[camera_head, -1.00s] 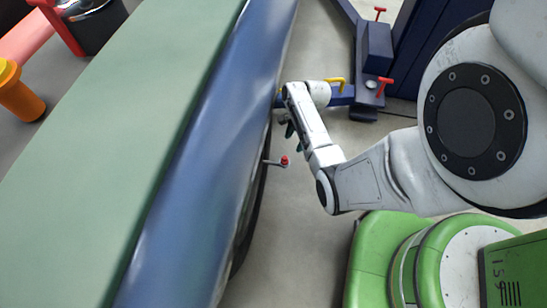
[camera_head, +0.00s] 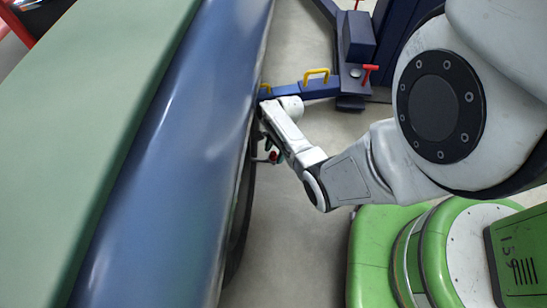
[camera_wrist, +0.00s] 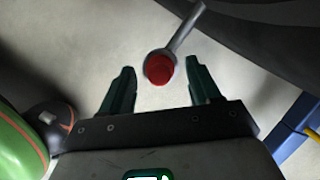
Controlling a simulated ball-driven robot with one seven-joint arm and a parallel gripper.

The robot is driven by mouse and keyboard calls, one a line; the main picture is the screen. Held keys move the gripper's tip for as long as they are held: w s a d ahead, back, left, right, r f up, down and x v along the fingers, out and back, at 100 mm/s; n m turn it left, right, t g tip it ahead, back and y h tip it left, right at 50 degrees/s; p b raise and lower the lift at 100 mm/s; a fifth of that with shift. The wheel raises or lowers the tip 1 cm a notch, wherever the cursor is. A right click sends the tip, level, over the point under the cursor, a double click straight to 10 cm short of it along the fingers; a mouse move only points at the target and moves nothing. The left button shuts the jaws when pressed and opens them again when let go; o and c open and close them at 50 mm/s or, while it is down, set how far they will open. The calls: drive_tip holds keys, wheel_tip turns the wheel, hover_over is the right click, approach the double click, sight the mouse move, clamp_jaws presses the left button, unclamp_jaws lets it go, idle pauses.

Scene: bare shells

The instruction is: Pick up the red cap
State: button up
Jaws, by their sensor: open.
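The red cap (camera_wrist: 159,69) sits on the ring-shaped end of a thin grey rod (camera_wrist: 187,27) in the wrist view. It also shows small in the head view (camera_head: 273,157), beside the blue car-like body. My gripper (camera_wrist: 158,84) is open, with its dark green fingers on either side and the cap just beyond and between their tips. Nothing is held between the fingers. In the head view my gripper (camera_head: 268,146) is mostly hidden by my wrist link and close to the body's side.
The long blue body (camera_head: 190,150) with a green top (camera_head: 90,130) fills the left, with a dark wheel (camera_head: 238,225) beneath. A blue lift arm (camera_head: 300,90) with a yellow handle (camera_head: 317,75) and a red handle (camera_head: 370,72) lies behind. Grey floor is free between body and my base.

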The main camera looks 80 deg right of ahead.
drive_tip(key=shift+c, duration=0.2)
clamp_jaws()
idle(0.4)
